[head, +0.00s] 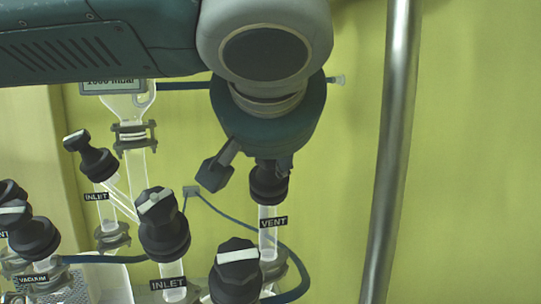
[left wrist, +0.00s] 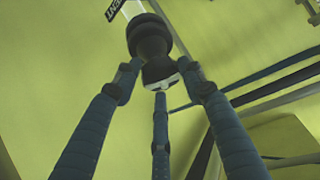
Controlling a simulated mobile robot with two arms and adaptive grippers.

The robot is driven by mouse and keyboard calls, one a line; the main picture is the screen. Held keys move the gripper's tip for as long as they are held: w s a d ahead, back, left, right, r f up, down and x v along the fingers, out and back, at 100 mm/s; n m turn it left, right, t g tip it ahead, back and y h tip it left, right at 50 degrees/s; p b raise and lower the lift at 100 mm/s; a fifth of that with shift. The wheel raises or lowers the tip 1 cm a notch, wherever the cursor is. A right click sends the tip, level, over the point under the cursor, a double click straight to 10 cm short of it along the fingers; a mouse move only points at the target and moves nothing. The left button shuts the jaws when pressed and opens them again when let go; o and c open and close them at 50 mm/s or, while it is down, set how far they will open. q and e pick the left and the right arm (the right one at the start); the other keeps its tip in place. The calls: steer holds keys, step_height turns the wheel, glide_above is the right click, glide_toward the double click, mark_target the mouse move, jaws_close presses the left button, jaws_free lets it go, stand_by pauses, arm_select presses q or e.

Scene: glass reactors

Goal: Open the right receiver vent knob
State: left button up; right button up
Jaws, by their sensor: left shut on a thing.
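The vent knob (head: 269,187) is black and ribbed, on top of a clear glass tube with a black "VENT" label. My left gripper (head: 250,168) comes down over it from above, and its fingers hide the top of the knob. In the left wrist view, the black vent knob (left wrist: 152,45) sits between the tips of my left gripper's three fingers (left wrist: 158,78), which are closed in around its end. Part of the label shows beyond it. My right gripper is in neither view.
A shiny metal post (head: 391,150) stands to the right. Black knobs with white marks crowd the left and front, including an inlet knob (head: 162,225) and a front knob (head: 236,270). A blue hose (head: 240,222) runs behind the vent tube.

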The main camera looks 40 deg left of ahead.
arm_select(q)
steer(key=shift+r, duration=0.25)
steer(key=o, duration=1.1)
steer(key=shift+f, duration=0.1)
steer(key=shift+s, duration=0.2)
steer(key=v, duration=0.7)
